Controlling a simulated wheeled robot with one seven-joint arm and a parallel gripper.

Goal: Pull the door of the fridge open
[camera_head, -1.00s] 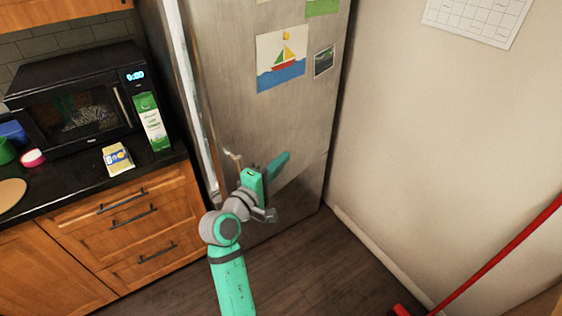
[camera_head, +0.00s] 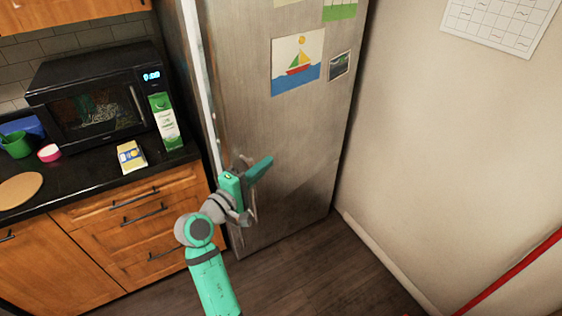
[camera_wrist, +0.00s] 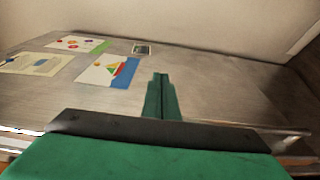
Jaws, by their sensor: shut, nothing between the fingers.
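The fridge door (camera_head: 290,125) is a tall brushed-steel panel with paper drawings on it. It fills the middle of the head view and spreads across the wrist view (camera_wrist: 215,95). My gripper (camera_head: 263,164) is in front of the door's lower left part, close to that edge. Its green fingers (camera_wrist: 160,80) are shut together and empty, pointing along the door face.
A counter with a microwave (camera_head: 95,100), a green carton (camera_head: 164,122) and a yellow-white packet (camera_head: 131,156) stands left of the fridge, above wooden drawers (camera_head: 125,215). A wall (camera_head: 450,150) closes the right side. A red pole (camera_head: 515,268) leans low right. Floor (camera_head: 310,270) is clear in front.

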